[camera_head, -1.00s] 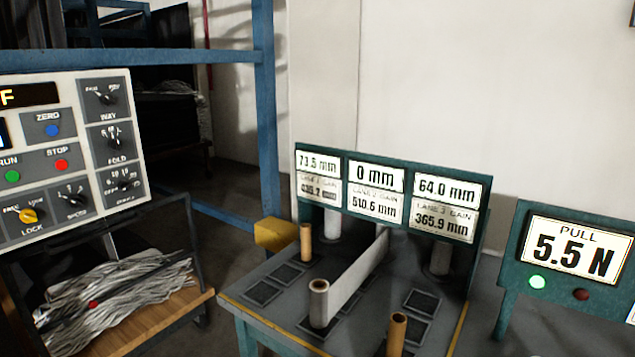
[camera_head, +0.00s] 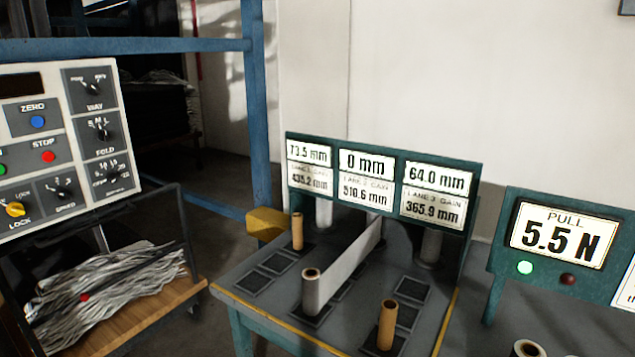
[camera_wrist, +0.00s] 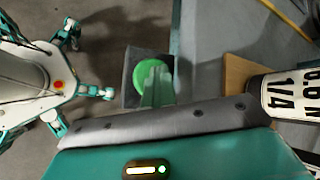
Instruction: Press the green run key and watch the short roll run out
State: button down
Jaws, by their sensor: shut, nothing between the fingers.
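In the head view the panel's green key (camera_head: 2,168) is cut by the left edge, beside the red STOP key (camera_head: 47,156). On the bench, a grey-white roll (camera_head: 311,293) stands upright with a pale strip (camera_head: 345,252) stretched from it toward the back. Bare brown cores (camera_head: 387,326) stand front right and back left (camera_head: 297,232). Which roll is short is not clear. In the wrist view my gripper (camera_wrist: 158,90) appears as shut pale-green fingers, apparently over a round green disc (camera_wrist: 151,73) on a dark square block. Contact cannot be told.
The lane display (camera_head: 365,185) reads 73.5, 0 and 64.0 mm. The PULL display (camera_head: 555,240) reads 5.5 N, its green lamp lit. A cart (camera_head: 150,310) with heaped strips stands left. A blue frame post (camera_head: 258,110) rises behind. Another roll (camera_head: 528,348) shows bottom right.

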jog(key=shift+s+a+f, duration=0.1)
jog(key=shift+s, duration=0.05)
jog(key=shift+r, duration=3.2)
jog(key=w+a+r+n+g+h, duration=0.15)
jog(key=a+r+n+g, duration=0.25)
jog(key=a+r+n, duration=0.75)
jog(key=s+a+r+n+t+h, duration=0.2)
jog(key=s+a+r+n+h, duration=0.2)
jog(key=a+r+n, duration=0.4)
jog(key=shift+s+a+r, duration=0.5)
jog(key=shift+a+r, duration=1.5)
jog(key=shift+r, duration=0.75)
